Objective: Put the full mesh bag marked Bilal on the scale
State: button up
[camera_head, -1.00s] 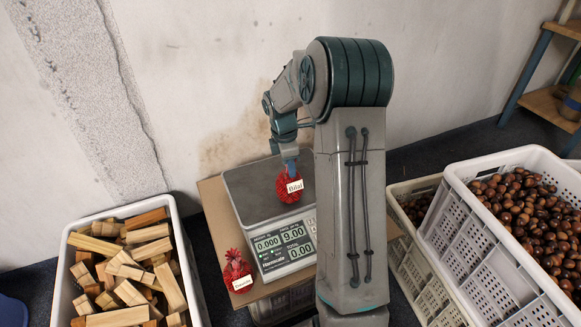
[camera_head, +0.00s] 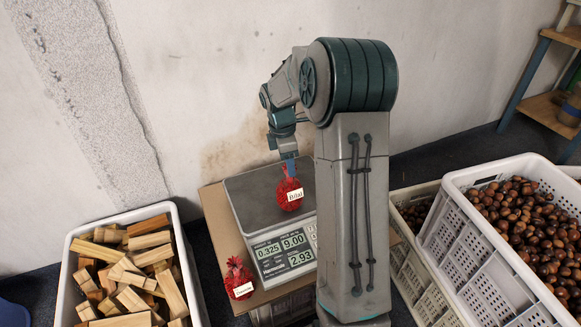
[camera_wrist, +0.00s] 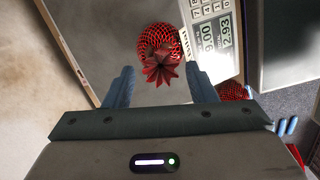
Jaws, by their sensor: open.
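The red mesh bag marked Bilal (camera_head: 290,194) is full and stands on the metal plate of the scale (camera_head: 248,203). The scale's display reads 0.325, 9.00 and 2.93. My gripper (camera_head: 288,163) is just above the bag's gathered top, pointing down. In the wrist view my gripper (camera_wrist: 163,85) is open, with its two blue fingers apart on either side of the bag's gathered neck. The bag (camera_wrist: 160,45) rests on the plate (camera_wrist: 120,50) there, apart from both fingers.
A second red mesh bag (camera_head: 238,277) with an unclear label stands beside the scale on the cardboard-coloured surface (camera_head: 217,222). A crate of wood blocks (camera_head: 68,262) is at left. A white crate of chestnuts (camera_head: 470,255) is at right, with another crate (camera_head: 402,257) next to it.

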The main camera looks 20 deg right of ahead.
jog(key=r, duration=0.2)
jog(key=r+p, duration=0.1)
jog(key=r, duration=0.1)
jog(key=a+r+p, duration=0.1)
jog(key=r, duration=0.2)
jog(key=shift+w, duration=0.1)
jog(key=shift+s+a+r, duration=0.15)
jog(key=shift+s+r, duration=0.05)
jog(key=shift+r, duration=0.05)
jog(key=s+a+m, duration=0.4)
jog(key=s+m, duration=0.1)
jog(key=s, duration=0.3)
jog(key=s+a+r+m+t+y, duration=0.1)
jog(key=s+a+m, duration=0.3)
jog(key=s, duration=0.5)
jog(key=s+a+m, duration=0.4)
jog(key=s+m, duration=0.2)
jog(key=s, duration=0.2)
jog(key=shift+s+r, duration=0.25)
jog(key=shift+s, duration=0.1)
